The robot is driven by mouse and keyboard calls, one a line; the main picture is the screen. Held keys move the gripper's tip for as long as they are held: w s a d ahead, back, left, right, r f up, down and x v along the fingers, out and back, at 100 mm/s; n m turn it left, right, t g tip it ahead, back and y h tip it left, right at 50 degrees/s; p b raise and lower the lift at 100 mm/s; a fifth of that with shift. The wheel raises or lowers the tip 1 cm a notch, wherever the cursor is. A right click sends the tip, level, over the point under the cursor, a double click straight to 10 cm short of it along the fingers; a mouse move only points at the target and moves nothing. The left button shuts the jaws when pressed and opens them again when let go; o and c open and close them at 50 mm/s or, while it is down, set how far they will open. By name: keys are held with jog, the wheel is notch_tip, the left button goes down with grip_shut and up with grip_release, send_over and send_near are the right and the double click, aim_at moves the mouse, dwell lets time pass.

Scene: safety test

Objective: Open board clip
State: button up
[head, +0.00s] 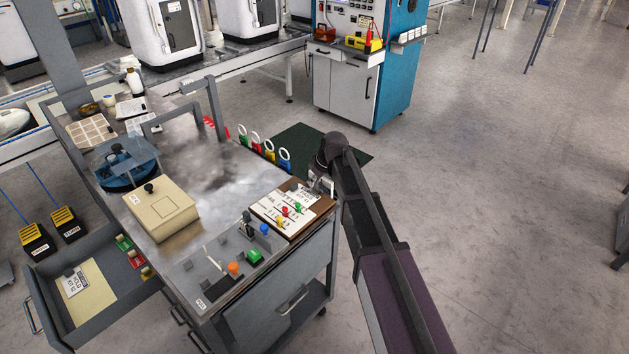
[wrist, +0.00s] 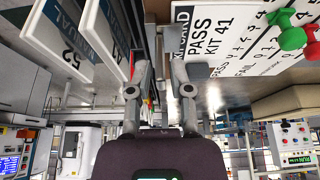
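The brown board (head: 263,218) lies on the right end of the metal bench top and bears a white card with red and green knobbed pieces. In the wrist view the card (wrist: 222,50) reads "PASS KIT 41". In the head view my gripper (head: 323,184) is at the board's far right corner, where the clip is hard to make out. Contact cannot be told.
An open drawer (head: 95,290) juts out at the left.

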grip_shut()
jog(key=shift+a, duration=0.1)
jog(key=shift+w+d, duration=0.15)
jog(key=shift+d, duration=0.05)
jog(key=shift+w+d+f+m+g+y+b, duration=0.1)
jog(key=shift+w+d+m+g+y+b, duration=0.1)
jog(key=shift+g+y, duration=0.25)
jog(key=shift+w+d+f+m+g+y+b, duration=0.1)
jog(key=shift+w+g+y+b, duration=0.1)
jog(key=shift+g+y, duration=0.25)
jog(key=shift+w+d+f+m+g+y+b, duration=0.1)
jog(key=shift+w+d+m+g+y+b, duration=0.1)
jog(key=shift+g+y+b, duration=0.3)
jog(key=shift+w+d+m+g+y+b, duration=0.15)
jog(key=shift+g+y+b, duration=0.25)
jog(key=shift+g, duration=0.3)
jog(key=shift+g+y+b, duration=0.3)
jog(key=shift+g+b, duration=0.2)
jog(key=shift+b, duration=0.05)
